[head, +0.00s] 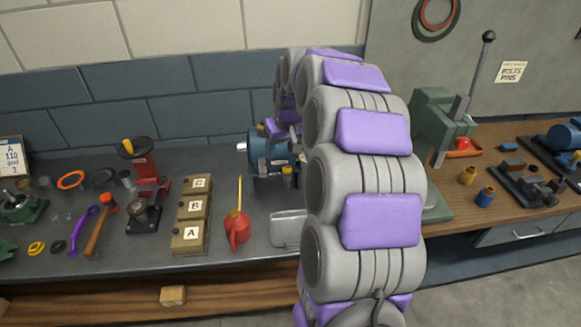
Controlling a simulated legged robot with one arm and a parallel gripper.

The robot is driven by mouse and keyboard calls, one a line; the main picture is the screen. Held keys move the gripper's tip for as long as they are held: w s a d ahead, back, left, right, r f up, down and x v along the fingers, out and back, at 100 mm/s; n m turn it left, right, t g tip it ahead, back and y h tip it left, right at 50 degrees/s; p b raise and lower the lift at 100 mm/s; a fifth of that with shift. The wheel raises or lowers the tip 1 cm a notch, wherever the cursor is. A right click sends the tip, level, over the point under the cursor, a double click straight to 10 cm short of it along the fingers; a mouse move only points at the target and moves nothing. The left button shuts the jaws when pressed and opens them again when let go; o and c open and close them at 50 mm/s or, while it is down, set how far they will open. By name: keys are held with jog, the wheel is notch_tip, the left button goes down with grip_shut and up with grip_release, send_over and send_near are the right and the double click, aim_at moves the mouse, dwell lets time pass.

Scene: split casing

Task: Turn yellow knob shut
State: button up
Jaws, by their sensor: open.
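A blue casing (264,160) with a pale round end on its left stands at the back of the bench, partly hidden by my arm. A small yellow knob-like part (287,170) shows low at its front right; its turned position is too small to tell. Another yellow knob-like part (127,146) tops a red machine (143,163) at the left. My arm arches up and over toward the casing. My gripper (272,130) is at the casing's upper part, small and mostly hidden. It is open, and I cannot tell whether it touches anything.
Boxes A, B and C (191,233) and a red oil can (237,228) stand left of my arm. A clear tray (287,229) lies in front of the casing. A green press (436,125) stands right of my arm. A wooden block (172,295) lies below the bench top.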

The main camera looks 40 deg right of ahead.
jog(key=w+d+h, duration=0.1)
jog(key=w+d, duration=0.1)
jog(key=d, duration=0.4)
jog(key=b, duration=0.1)
send_near(287, 168)
jog(key=shift+m, duration=0.4)
jog(key=b+x, duration=0.2)
jog(key=x, duration=0.5)
jog(key=shift+f, duration=0.35)
jog(key=shift+w+d+f, duration=0.15)
jog(key=shift+d+f, duration=0.15)
jog(key=shift+d, duration=0.15)
jog(key=shift+a+r, duration=0.1)
jog(key=shift+a, duration=0.4)
jog(key=c, duration=0.4)
jog(key=shift+d+t, duration=0.2)
jog(key=shift+t, duration=0.1)
jog(key=c, duration=0.6)
